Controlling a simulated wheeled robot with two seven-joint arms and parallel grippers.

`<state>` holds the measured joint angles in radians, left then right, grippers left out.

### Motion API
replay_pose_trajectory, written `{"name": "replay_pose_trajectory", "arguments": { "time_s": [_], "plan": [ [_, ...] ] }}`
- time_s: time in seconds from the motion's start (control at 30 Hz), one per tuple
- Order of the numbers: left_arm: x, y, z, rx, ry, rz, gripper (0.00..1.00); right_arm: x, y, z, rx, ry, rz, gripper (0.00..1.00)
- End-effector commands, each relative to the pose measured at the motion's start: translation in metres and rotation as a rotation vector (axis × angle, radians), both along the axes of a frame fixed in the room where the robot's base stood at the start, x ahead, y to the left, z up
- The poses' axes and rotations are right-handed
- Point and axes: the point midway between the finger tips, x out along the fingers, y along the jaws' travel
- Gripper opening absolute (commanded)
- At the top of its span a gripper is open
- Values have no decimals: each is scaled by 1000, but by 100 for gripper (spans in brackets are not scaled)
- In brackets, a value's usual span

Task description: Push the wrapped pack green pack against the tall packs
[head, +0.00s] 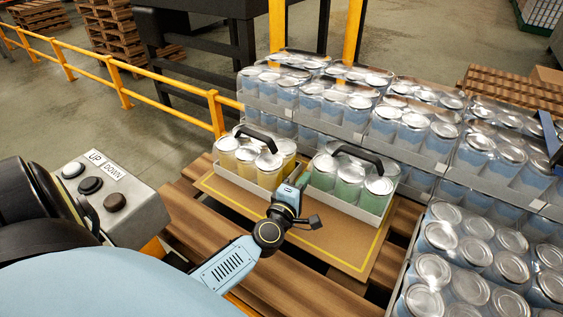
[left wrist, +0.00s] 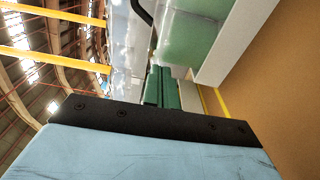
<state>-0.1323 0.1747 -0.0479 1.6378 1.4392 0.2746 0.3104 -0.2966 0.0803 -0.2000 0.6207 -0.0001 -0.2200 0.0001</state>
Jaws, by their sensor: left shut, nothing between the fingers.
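The green pack (head: 349,186) is a white tray of green cans with silver lids, wrapped in clear film, with a black handle on top. It stands on a brown board with a yellow outline (head: 330,240). The tall packs (head: 345,108) of blue cans stand stacked close behind it. My left gripper (head: 299,181) is shut and empty, low at the green pack's left side; contact cannot be told. In the left wrist view its green fingers (left wrist: 161,88) lie together beside the green pack (left wrist: 195,38). My right gripper is not seen.
A yellow pack (head: 255,162) stands just left of my left gripper on the same board. More blue packs (head: 480,265) stand at the right. A yellow rail (head: 120,83) runs behind at the left. A button box (head: 103,200) is at the left. The board's front is bare.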

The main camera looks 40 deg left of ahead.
Motion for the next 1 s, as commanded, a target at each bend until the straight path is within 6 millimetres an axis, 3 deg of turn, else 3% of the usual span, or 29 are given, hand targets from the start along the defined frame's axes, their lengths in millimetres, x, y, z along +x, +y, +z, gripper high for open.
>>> {"name": "replay_pose_trajectory", "arguments": {
  "time_s": [0.03, 0.3, 0.5, 1.0],
  "plan": [
    [-8, 6, 0, 3, 2, 0, 0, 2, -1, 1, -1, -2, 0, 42],
    [-68, -8, -2, 0, 4, 1, 0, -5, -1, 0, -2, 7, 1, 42],
    [-95, -13, -1, 1, 2, 2, 0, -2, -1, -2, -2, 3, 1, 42],
    [-104, -14, 0, 2, 0, 3, 0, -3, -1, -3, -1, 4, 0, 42]
  ]
}}
